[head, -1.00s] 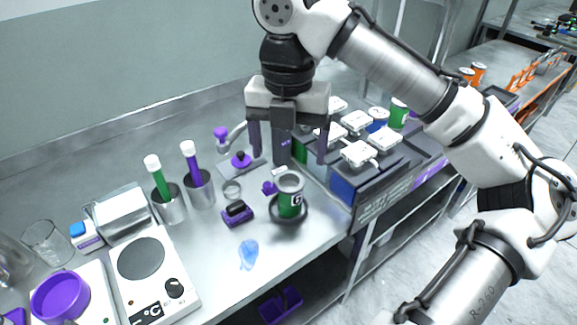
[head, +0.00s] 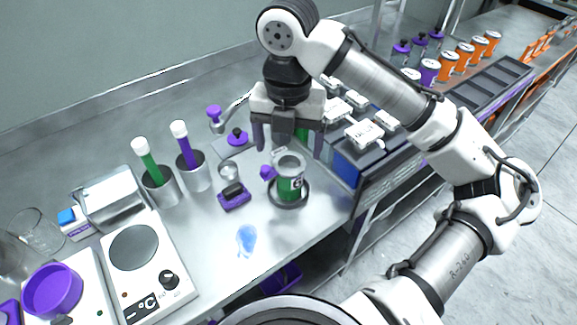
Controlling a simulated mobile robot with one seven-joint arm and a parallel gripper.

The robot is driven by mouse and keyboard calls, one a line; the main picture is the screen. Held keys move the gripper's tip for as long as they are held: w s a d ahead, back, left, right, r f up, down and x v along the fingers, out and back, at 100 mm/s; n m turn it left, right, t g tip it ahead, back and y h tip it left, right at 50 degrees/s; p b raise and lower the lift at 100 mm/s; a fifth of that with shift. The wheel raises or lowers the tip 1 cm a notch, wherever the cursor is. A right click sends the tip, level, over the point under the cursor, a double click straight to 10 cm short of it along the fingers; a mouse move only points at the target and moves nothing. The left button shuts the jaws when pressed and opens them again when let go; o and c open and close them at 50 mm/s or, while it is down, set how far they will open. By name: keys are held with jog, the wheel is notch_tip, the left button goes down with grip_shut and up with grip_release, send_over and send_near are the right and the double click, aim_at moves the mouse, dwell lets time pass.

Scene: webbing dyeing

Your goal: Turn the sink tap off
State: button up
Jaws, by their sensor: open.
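A curved grey metal pipe (head: 236,104) stands at the back of the steel bench, beside an upright purple knob (head: 214,113); it looks like a tap, but I cannot tell whether water runs. A second purple knob (head: 237,136) sits on a flat plate just in front of it. No sink basin shows clearly. My gripper (head: 288,150) points down with its fingers wide apart and empty, to the right of both knobs. In the picture it is just above and behind a green canister marked G (head: 290,184).
Purple and green rods stand in metal cups (head: 194,177) to the left, near a hotplate (head: 140,262). A purple block (head: 233,196) and a blue puddle-like patch (head: 246,239) lie in front. A dark rack with white-lidded containers (head: 365,134) stands right of my gripper.

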aim_at(289, 165)
jog(key=shift+w+f+p, duration=0.2)
jog(key=shift+f+p, duration=0.15)
jog(key=shift+f, duration=2.25)
jog(key=c, duration=1.2)
jog(key=shift+o, duration=0.2)
jog(key=shift+r, duration=0.1)
